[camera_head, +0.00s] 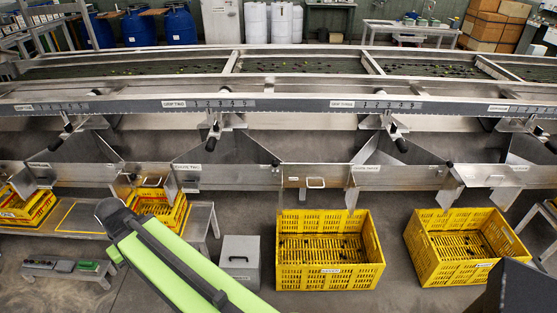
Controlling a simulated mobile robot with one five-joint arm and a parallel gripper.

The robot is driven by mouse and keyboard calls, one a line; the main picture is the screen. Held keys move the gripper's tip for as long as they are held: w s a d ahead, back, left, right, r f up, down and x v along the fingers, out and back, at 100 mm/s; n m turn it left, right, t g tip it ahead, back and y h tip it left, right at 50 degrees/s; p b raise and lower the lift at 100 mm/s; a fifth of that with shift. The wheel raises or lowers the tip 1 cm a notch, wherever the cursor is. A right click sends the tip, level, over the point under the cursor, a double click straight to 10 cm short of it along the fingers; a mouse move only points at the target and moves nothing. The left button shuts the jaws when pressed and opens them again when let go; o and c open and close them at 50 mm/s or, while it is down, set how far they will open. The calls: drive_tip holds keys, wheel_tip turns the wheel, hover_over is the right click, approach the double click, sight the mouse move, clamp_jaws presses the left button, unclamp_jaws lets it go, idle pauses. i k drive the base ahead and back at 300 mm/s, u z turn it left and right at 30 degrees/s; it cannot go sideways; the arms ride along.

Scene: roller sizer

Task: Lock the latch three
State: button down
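No part is clearly marked as latch three. On the long front rail (300,103), a small label (343,104) seems to end in "three". Below it, a lever with a dark knob (401,145) points down and right from a bracket on the sizer. Whether it is locked is too small to tell. A similar dark-knobbed lever (211,144) hangs under the label that seems to end in "two" (174,103). My green arm (180,270) slants across the lower left, apart from the levers. My gripper is not identifiable in view.
Metal chutes (320,176) hang below the rail, one with a white handle. Yellow crates (330,282) and (480,277) stand on the floor beneath them. Low benches are at left. Some grey floor shows between crates.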

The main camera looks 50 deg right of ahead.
sight(274, 162)
drive_tip(key=z, duration=0.1)
drive_tip(key=i, duration=1.5)
